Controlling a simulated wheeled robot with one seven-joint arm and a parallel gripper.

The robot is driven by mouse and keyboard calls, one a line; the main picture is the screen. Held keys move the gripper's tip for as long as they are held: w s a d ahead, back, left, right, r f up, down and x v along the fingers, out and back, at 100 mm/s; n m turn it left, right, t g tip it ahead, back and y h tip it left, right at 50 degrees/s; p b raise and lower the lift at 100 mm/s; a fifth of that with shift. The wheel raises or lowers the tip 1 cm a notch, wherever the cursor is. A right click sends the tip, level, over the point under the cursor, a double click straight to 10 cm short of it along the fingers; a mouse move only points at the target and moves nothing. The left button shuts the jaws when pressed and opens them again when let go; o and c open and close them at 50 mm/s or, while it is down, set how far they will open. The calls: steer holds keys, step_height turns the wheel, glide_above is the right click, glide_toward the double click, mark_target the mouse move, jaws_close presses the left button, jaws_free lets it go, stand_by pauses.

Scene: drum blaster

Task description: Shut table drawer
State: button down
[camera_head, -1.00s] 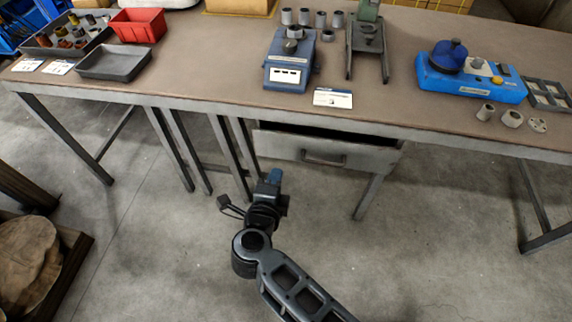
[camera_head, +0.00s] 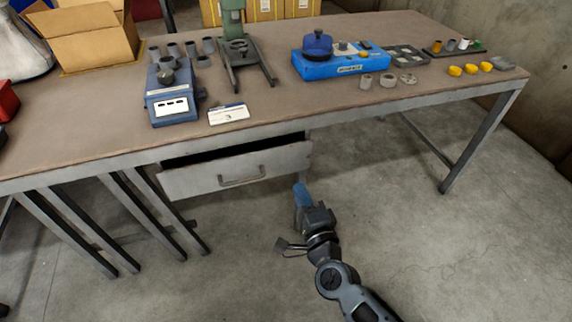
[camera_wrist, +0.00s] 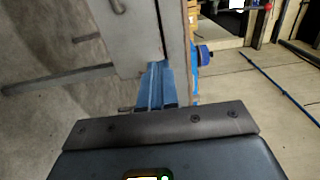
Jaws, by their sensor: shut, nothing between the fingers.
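The table drawer (camera_head: 250,170) has a grey metal front with a bar handle (camera_head: 242,180). It stands partly open under the tabletop, with a dark gap above its front. My gripper (camera_head: 300,188) has blue fingers held shut and empty, by the drawer front's lower right end in the head view. In the wrist view, the drawer front (camera_wrist: 137,40) fills the upper middle, with its handle (camera_wrist: 118,6) at the top left. The blue fingers (camera_wrist: 157,80) overlap the panel's edge there; I cannot tell whether they touch it.
The brown workbench (camera_head: 300,105) carries a blue-grey scale (camera_head: 170,95), a green press (camera_head: 235,45) and a blue device (camera_head: 340,65). Table legs (camera_head: 125,215) stand left of the drawer, and another leg (camera_head: 480,140) at the right. The floor between the drawer and the right leg is clear.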

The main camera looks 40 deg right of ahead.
steer(key=b, duration=0.1)
glide_toward(283, 148)
steer(key=x, duration=0.7)
stand_by(0.4)
steer(key=shift+b+x, duration=0.5)
steer(key=shift+x, duration=0.8)
steer(key=p+v, duration=0.1)
steer(key=v, duration=0.7)
steer(key=shift+p, duration=0.35)
